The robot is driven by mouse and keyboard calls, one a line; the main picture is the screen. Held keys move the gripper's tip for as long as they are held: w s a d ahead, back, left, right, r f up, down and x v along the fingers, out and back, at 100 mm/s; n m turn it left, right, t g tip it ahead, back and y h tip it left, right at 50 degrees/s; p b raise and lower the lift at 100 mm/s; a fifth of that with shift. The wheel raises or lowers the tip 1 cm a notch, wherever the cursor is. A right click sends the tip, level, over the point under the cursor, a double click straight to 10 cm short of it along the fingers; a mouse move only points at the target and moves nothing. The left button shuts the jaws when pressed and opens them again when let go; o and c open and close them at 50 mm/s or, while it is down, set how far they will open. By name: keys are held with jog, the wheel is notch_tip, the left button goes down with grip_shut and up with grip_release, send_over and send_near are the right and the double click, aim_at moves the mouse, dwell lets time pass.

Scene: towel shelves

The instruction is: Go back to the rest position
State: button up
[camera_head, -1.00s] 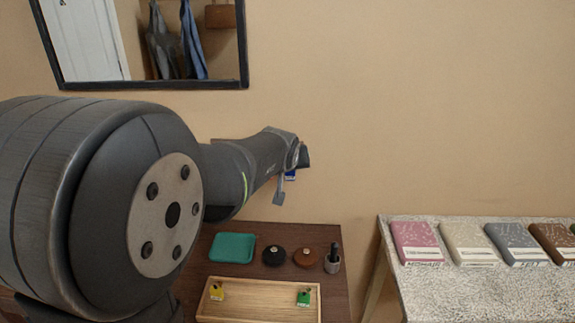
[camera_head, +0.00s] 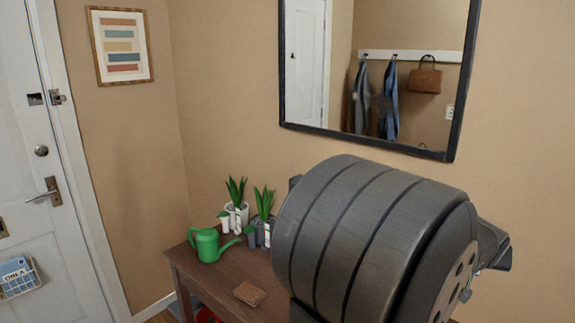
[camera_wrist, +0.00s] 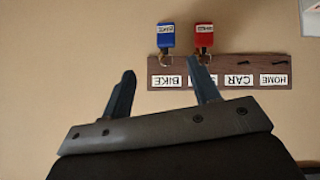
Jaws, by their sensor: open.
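In the wrist view my gripper (camera_wrist: 166,80) is open, with nothing between its two fingers. Beyond it is a brown key rack (camera_wrist: 221,66) on the wall, seen upside down. Its labels read BIKE, CAR and HOME, and one more label is mostly hidden by the right finger. A blue key tag (camera_wrist: 165,36) hangs at the BIKE label. A red key tag (camera_wrist: 204,36) hangs beside it, in line with the hidden label. The head view shows my arm at the right, but not my gripper's fingers.
In the head view a wooden table (camera_head: 192,272) holds a green watering can (camera_head: 209,246), potted plants (camera_head: 237,211) and a brown block-like item (camera_head: 249,293). A framed mirror (camera_head: 456,105) hangs above. A white door (camera_head: 22,150) stands at left.

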jog(key=x, duration=1.3)
jog(key=shift+w+d+f, duration=0.1)
jog(key=shift+d+f, duration=0.05)
jog(key=v, duration=1.8)
jog(key=x, duration=1.8)
jog(key=s+a+r, duration=0.1)
jog(key=s+a, duration=0.5)
jog(key=shift+s+a, duration=0.15)
jog(key=shift+r, duration=0.1)
